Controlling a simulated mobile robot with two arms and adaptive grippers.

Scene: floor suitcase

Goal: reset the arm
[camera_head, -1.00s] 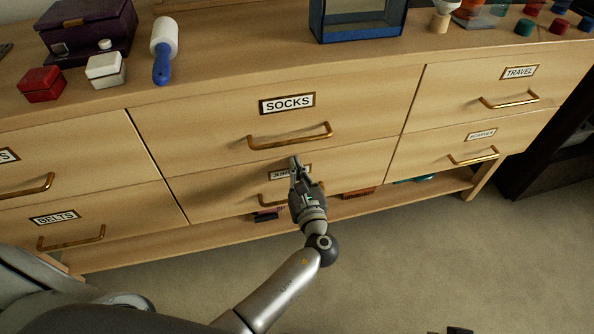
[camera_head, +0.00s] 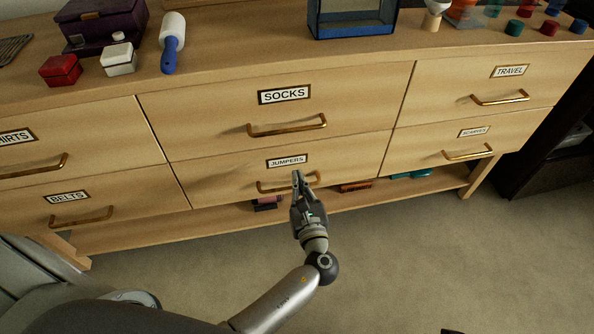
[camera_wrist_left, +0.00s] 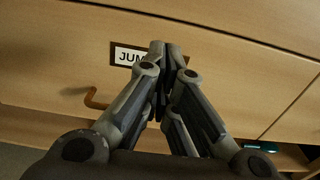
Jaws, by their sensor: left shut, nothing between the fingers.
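My left gripper (camera_head: 297,177) is shut and empty. It is in front of the shut drawer labelled JUMPERS, overlapping that drawer's brass handle (camera_head: 270,188) in the head view. I cannot tell whether it touches the handle. In the left wrist view, the closed fingers (camera_wrist_left: 165,50) point at the drawer front, partly covering the JUMPERS label (camera_wrist_left: 124,56). One end of the handle (camera_wrist_left: 93,98) shows left of the fingers. My left arm (camera_head: 275,300) comes up from the bottom of the head view. My right gripper is not in view.
The wooden dresser (camera_head: 200,95) has all visible drawers shut. A low shelf holds small items. Carpet (camera_head: 430,255) in front is clear.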

